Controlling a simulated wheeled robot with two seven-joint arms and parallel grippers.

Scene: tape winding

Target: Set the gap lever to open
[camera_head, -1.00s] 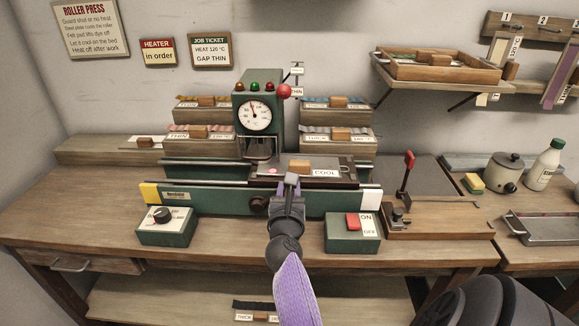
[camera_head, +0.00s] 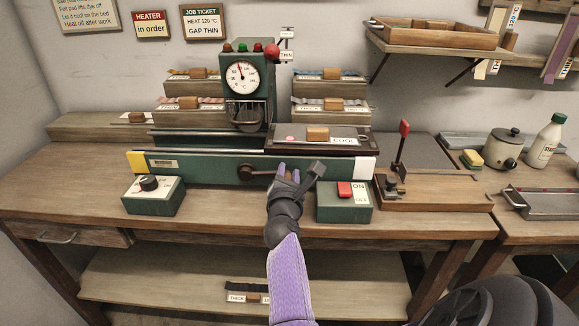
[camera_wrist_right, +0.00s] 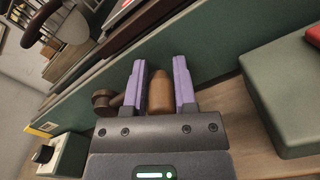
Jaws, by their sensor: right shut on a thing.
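The gap lever ends in a red ball (camera_head: 271,52) at the upper right of the green press (camera_head: 258,95). The ball is beside the THIN label (camera_head: 287,55), with another small label above it. My right gripper (camera_head: 284,172) is well below the lever, at the front rail. Its purple fingers (camera_wrist_right: 159,84) are shut around the brown crank handle (camera_wrist_right: 160,92). The crank hub (camera_head: 245,172) shows to the left of the gripper. The gripper hides most of the handle in the head view. My left gripper is not in view.
The bed tray (camera_head: 348,146) marked COOL lies right of the press. A heater knob box (camera_head: 152,194) and a red-switch box (camera_head: 345,203) flank the crank. A red-topped upright lever (camera_head: 402,140) stands on a wooden base at right. Wall shelf (camera_head: 440,48) upper right.

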